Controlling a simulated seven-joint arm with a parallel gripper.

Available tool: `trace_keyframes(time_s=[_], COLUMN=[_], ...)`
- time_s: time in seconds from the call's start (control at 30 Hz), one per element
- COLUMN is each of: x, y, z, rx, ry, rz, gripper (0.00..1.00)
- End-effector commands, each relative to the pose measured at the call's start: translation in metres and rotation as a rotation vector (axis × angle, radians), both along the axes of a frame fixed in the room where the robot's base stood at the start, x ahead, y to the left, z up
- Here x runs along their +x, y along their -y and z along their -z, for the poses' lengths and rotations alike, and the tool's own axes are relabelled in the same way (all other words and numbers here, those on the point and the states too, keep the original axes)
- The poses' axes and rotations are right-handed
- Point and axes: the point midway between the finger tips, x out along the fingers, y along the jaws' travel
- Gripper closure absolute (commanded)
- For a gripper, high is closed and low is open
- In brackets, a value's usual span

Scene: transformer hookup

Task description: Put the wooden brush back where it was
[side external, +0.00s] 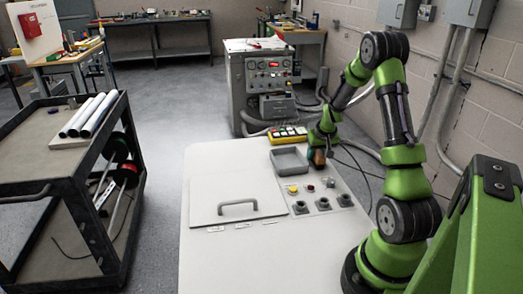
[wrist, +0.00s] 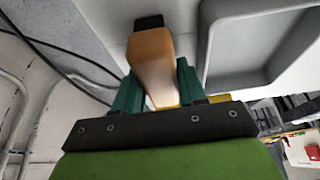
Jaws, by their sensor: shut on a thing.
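The wooden brush (wrist: 152,62) is between the two teal fingers of my gripper (wrist: 157,84) in the wrist view. Its body is orange-brown wood with a dark end (wrist: 149,22) pointing away from the palm. My gripper is shut on it. In the side view my gripper (side external: 319,146) is low over the far right part of the white bench top, and the brush (side external: 318,158) shows as a small brown shape below it. I cannot tell whether the brush touches the surface. No marked place for the brush is clear in these frames.
A grey tray (side external: 289,160) lies just left of the brush; its rim is close in the wrist view (wrist: 205,50). A yellow box with buttons (side external: 288,135) is behind it. Knobs and lamps (side external: 300,207) are nearer. Cables run at right. The white panel (side external: 230,180) has a handle (side external: 252,205).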

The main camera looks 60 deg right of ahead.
Motion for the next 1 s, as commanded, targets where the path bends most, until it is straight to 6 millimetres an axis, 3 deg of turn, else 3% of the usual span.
trace_keyframes(time_s=[0.3, 0.33, 0.47, 0.77, 1.0], x=[0.0, 0.0, 0.0, 0.0, -0.007], y=[0.0, 0.0, 0.0, 0.0, -0.007], z=[0.004, 0.003, 0.003, 0.001, -0.028], rx=[0.001, 0.001, 0.001, 0.0, -0.003], ry=[0.0, 0.0, 0.0, 0.0, 0.004], rz=[0.001, 0.001, 0.001, 0.0, 0.001], gripper=[0.88, 0.55, 0.35, 0.34, 0.34])
